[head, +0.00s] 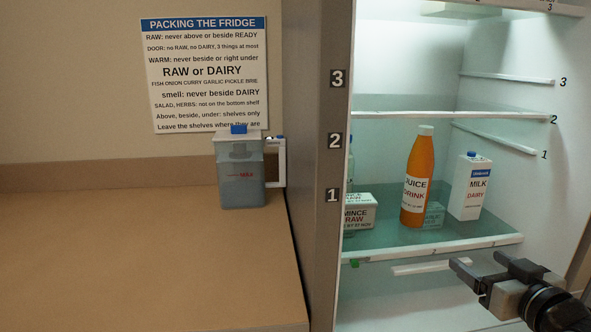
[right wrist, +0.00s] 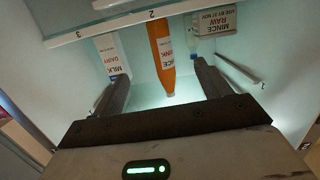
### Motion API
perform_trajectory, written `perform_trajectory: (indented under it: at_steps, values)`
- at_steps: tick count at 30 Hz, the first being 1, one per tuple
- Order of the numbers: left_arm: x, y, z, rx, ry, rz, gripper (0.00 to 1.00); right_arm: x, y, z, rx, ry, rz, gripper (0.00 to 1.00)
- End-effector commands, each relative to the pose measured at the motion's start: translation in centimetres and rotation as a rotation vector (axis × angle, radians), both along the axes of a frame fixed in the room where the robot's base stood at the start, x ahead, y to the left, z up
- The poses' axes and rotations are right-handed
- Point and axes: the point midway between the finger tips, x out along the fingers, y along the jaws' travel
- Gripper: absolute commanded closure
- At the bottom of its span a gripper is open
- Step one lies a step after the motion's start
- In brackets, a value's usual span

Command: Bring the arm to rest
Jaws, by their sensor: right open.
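My right gripper (head: 480,264) is in front of the open fridge at the lower right of the head view. Its two fingers are apart with nothing between them. In the right wrist view the open fingers (right wrist: 160,88) point into the fridge, with the orange juice bottle (right wrist: 164,55) seen beyond the gap. In the head view the juice bottle (head: 415,185) stands upright on shelf 1. The milk carton (head: 472,187) stands to its right, and the raw mince box (head: 358,215) is to its left. My left gripper is not in view.
Shelf 1 (head: 460,245) also holds a small pale box (head: 434,216) behind the juice. The shelf 2 edge (head: 450,115) is above. A filter jug (head: 240,178) stands on the wooden counter (head: 140,270), below a rules sign (head: 204,75). The counter's left part is clear.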

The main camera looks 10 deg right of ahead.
Motion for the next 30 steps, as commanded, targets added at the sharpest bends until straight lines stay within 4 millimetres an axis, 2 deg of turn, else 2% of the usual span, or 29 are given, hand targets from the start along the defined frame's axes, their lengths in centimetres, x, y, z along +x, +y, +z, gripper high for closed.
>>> perform_trajectory:
  at_steps: [3, 8, 11, 15, 18, 24, 30]
  values:
    - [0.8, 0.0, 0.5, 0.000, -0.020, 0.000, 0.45, -0.6, 1.6, -3.0, 0.002, 0.098, 0.008, 0.24]
    - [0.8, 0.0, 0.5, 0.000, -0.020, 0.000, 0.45, -2.1, 4.4, -7.7, -0.004, 0.259, 0.024, 0.24]
    - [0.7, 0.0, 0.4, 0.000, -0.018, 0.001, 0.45, -3.7, 6.8, -11.0, -0.006, 0.387, 0.041, 0.24]
    - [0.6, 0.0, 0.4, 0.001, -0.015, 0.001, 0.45, -6.8, 10.8, -15.3, -0.016, 0.580, 0.077, 0.24]
    - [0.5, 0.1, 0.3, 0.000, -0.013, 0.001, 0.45, -9.2, 13.4, -17.4, -0.023, 0.703, 0.104, 0.24]
    - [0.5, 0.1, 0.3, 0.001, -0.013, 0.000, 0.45, -13.4, 17.7, -19.9, -0.034, 0.898, 0.151, 0.24]
    - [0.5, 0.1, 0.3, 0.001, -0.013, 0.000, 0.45, -17.2, 21.0, -20.8, -0.041, 1.051, 0.196, 0.24]
